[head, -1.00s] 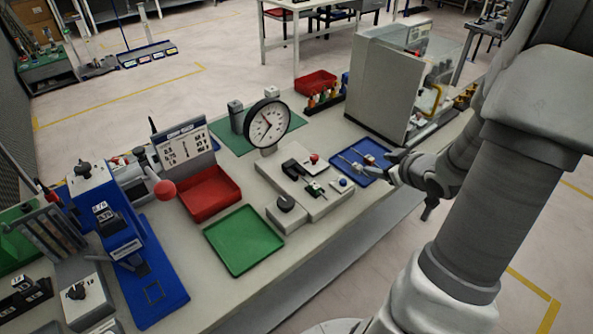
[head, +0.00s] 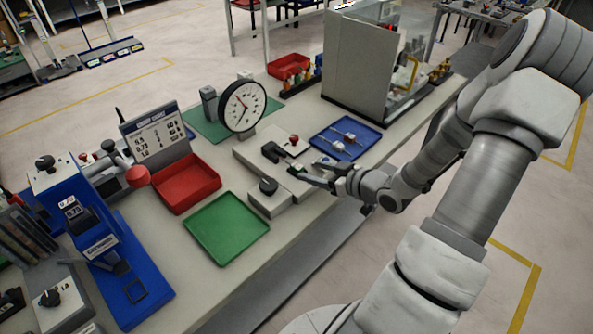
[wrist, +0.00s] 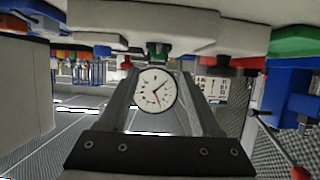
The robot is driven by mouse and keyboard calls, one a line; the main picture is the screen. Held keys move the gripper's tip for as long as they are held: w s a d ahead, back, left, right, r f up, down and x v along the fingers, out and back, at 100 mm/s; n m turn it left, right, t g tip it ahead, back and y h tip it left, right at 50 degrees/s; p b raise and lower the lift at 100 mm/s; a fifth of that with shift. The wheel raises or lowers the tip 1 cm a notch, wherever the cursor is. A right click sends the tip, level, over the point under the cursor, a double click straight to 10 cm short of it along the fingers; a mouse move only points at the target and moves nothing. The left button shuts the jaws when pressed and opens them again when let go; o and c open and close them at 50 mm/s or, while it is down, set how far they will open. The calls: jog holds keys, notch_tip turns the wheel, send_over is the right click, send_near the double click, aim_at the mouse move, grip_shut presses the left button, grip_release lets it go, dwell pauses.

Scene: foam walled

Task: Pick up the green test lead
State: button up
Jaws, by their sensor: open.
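The green test lead, as far as I can tell, is the small green piece (head: 296,169) on the grey fixture block (head: 247,191) at the bench's front edge. In the wrist view a green and dark piece (wrist: 157,51) shows just beyond and between my fingertips. My gripper (head: 316,173) is close beside it, at the right end of the fixture; it also shows in the wrist view (wrist: 158,73), with its two fingers apart and nothing between them. My gripper partly hides the piece in the head view, and I cannot tell whether they touch.
A blue tray (head: 370,134) with two slim probes lies just behind my gripper. A dial gauge (head: 242,106) stands behind the fixture. A red tray (head: 186,184) and an empty green tray (head: 226,229) are to the left. A tall grey cabinet (head: 356,65) stands further back.

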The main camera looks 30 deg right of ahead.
aim_at(294, 164)
jog(key=x, duration=0.7)
jog(key=shift+w+d+r, duration=0.1)
jog(key=shift+w, duration=0.2)
jog(key=shift+c, duration=0.2)
grip_shut()
